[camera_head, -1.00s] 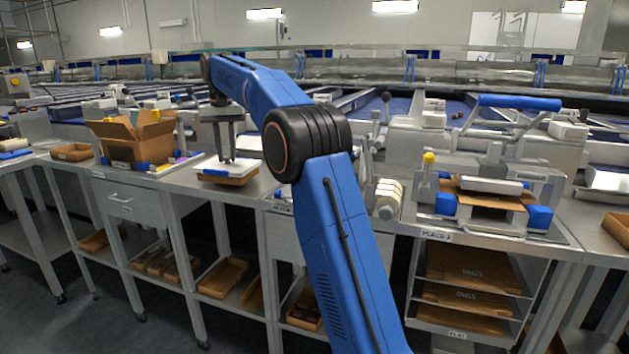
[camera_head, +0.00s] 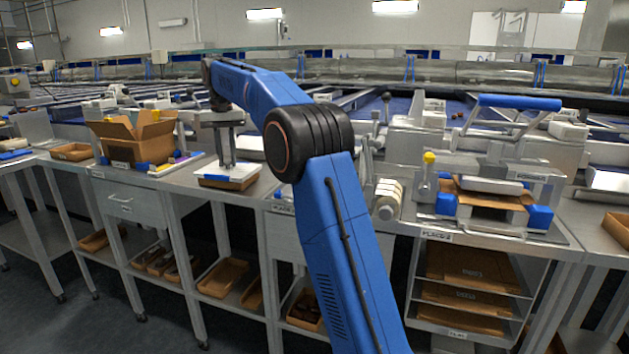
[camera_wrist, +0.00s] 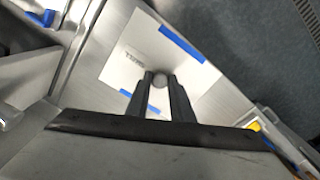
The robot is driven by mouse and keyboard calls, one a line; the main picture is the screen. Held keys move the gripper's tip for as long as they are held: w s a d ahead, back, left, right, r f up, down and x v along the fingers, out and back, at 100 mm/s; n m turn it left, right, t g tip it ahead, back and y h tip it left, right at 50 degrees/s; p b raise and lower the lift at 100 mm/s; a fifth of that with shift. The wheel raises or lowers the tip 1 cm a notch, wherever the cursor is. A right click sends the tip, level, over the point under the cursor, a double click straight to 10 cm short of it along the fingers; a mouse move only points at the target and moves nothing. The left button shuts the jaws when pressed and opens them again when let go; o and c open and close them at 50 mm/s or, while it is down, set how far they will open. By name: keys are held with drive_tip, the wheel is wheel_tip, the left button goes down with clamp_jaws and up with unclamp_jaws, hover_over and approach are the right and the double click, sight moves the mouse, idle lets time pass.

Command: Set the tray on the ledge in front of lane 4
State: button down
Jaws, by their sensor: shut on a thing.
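The tray (camera_head: 226,183) is brown and shallow, with a white top, and is at the steel ledge (camera_head: 192,182) left of centre. In the wrist view its white top (camera_wrist: 135,50) carries a printed label and two blue strips. My gripper (camera_head: 229,166) points down over the tray. Its fingers (camera_wrist: 159,82) are shut on a small round grey knob (camera_wrist: 158,80) at the middle of the top. I cannot tell whether the tray touches the ledge or hangs just above it. No lane 4 marking is readable.
An open cardboard box (camera_head: 140,147) stands left of the tray, with coloured strips beside it. A small brown tray (camera_head: 72,152) is farther left. A blue-handled press (camera_head: 515,104) and rollers (camera_head: 387,198) are to the right. Lower shelves hold more brown trays.

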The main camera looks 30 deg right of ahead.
drive_tip(key=shift+f, duration=0.15)
drive_tip(key=c, duration=1.5)
unclamp_jaws()
wheel_tip(320, 180, up, 9)
drive_tip(key=shift+f, duration=0.1)
idle(0.4)
